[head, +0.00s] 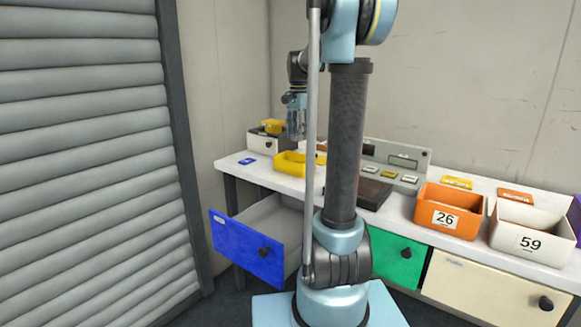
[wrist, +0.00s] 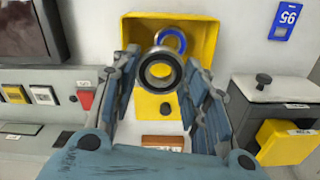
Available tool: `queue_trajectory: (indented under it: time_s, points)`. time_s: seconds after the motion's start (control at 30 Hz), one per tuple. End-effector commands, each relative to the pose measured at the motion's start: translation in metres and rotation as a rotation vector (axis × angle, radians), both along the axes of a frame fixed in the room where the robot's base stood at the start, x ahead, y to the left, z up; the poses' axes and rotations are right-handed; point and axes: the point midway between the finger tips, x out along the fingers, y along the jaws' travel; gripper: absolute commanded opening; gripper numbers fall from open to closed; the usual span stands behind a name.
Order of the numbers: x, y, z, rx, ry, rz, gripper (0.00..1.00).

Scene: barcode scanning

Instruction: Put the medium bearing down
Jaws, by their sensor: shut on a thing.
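My gripper (wrist: 160,72) is shut on a dark metallic bearing (wrist: 145,73), seen as a ring between the two fingers in the wrist view. The bearing is held above a yellow bin (wrist: 132,32). A blue ring (wrist: 180,37) shows behind the bearing, within the bin's outline. In the head view my gripper (head: 296,125) points down above the yellow bin (head: 287,170) on the white bench, and the bearing is too small to make out there.
The blue drawer (head: 240,245) stands open below the bench. A scanner panel (head: 400,160), an orange bin marked 26 (head: 448,213) and a white bin marked 59 (head: 530,235) are to the right. A blue tag (head: 247,161) lies left of the yellow bin.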

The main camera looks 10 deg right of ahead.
Motion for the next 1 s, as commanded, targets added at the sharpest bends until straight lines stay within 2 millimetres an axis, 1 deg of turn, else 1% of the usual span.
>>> queue_trajectory:
  time_s: [0.07, 0.13, 0.3, 0.4, 0.57, 0.8, 0.9, 1.0]
  points:
    - [0.0, -0.001, -0.004, 0.0, 0.0, -0.001, 0.1]
    - [0.0, -0.001, -0.013, 0.0, 0.0, -0.001, 0.1]
    - [0.001, 0.003, -0.041, 0.0, 0.0, 0.004, 0.1]
    - [0.0, 0.005, -0.052, 0.0, 0.0, 0.007, 0.1]
    - [0.0, 0.008, -0.063, 0.0, 0.0, 0.01, 0.1]
    - [0.0, 0.009, -0.094, 0.0, 0.0, 0.013, 0.1]
    - [0.0, 0.009, -0.1, 0.0, 0.0, 0.013, 0.1]
    - [0.0, 0.009, -0.1, 0.0, 0.0, 0.013, 0.1]
